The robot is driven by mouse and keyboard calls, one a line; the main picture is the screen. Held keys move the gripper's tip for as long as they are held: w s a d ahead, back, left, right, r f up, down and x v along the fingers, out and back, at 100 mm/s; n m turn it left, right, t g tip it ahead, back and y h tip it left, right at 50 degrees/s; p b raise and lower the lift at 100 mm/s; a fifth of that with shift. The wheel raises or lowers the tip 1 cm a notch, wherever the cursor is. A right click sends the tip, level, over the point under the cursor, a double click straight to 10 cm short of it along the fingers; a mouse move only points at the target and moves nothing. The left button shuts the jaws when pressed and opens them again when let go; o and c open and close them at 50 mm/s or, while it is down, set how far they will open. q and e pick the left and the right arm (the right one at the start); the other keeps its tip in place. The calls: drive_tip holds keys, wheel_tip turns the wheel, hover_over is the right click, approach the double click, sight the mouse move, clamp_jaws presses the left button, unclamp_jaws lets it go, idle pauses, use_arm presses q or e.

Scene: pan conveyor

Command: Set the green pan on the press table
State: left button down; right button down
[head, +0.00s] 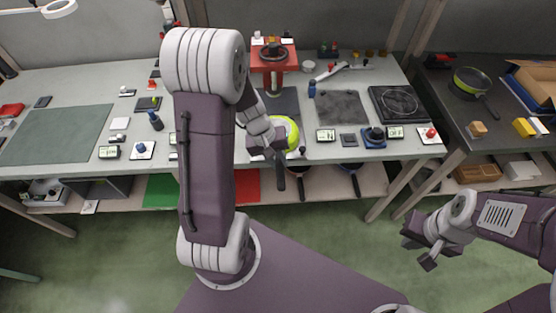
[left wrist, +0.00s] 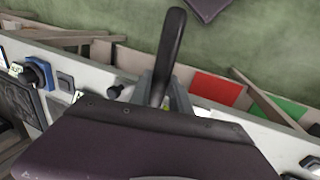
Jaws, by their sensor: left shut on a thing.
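The lime-green pan (head: 291,132) is at the front edge of the middle table, below the red press (head: 272,58), partly hidden by my left wrist. My left gripper (head: 276,160) is shut on its dark handle, which points toward me past the table edge. I cannot tell whether the pan touches the table (head: 310,153). My right gripper (head: 420,252) is open and empty over the floor, at the right.
A dark pan with a yellow-green rim (head: 468,82) sits on the right table. A hot plate (head: 399,103), a grey mat (head: 342,107), a blue-based device (head: 374,138) and small displays (head: 326,136) share the middle table. More pans hang or lie below it. The floor in front is clear.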

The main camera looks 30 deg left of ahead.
use_arm(q)
drive_tip(key=shift+f+b, duration=0.25)
drive_tip(key=shift+b, duration=0.05)
drive_tip(key=c, duration=1.1)
unclamp_jaws()
drive_tip(key=p+v, duration=0.2)
drive_tip(key=v, duration=0.7)
